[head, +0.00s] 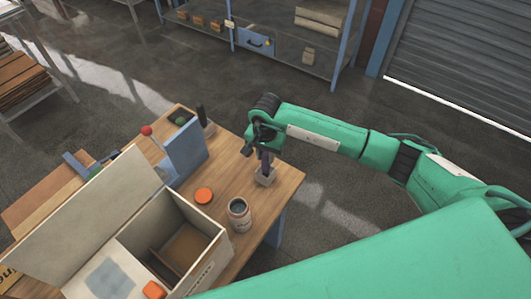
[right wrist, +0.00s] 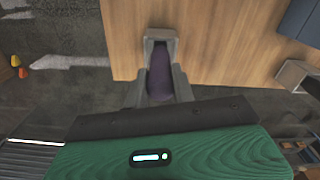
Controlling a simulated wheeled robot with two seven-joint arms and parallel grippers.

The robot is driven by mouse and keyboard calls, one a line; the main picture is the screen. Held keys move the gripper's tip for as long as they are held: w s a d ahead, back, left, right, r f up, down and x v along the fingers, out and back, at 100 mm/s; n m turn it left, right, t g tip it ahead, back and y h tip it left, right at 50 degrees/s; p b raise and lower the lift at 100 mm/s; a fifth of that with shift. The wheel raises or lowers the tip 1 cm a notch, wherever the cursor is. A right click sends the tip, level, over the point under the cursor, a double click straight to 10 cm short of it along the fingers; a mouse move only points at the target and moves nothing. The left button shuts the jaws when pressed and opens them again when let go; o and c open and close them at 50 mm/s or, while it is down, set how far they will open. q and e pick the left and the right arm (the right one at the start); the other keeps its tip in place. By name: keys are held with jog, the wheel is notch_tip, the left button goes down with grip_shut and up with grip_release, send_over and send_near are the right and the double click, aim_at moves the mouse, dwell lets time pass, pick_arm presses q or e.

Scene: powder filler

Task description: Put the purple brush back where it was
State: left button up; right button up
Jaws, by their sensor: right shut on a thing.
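My right gripper (head: 265,150) is above the right part of the wooden table, pointing down. It is shut on the purple brush (head: 265,162), which also shows between the fingers in the right wrist view (right wrist: 160,82). A small grey holder (head: 265,178) stands on the table right below the brush. In the right wrist view the brush's far end lines up with the open grey holder (right wrist: 159,36). I cannot tell how deep the brush sits in it. My left gripper is not in view.
On the table (head: 272,203) are an open jar (head: 239,214), an orange lid (head: 203,196), a blue upright stand (head: 186,152) and a large open box (head: 215,243).

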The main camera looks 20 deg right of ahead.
jog(key=shift+f, duration=0.15)
jog(key=o, duration=1)
jog(key=shift+r, duration=0.3)
notch_tip(320, 180, up, 10)
jog(key=b, duration=0.4)
jog(key=shift+b, duration=0.3)
jog(key=shift+r, duration=0.85)
jog(key=shift+a, duration=0.15)
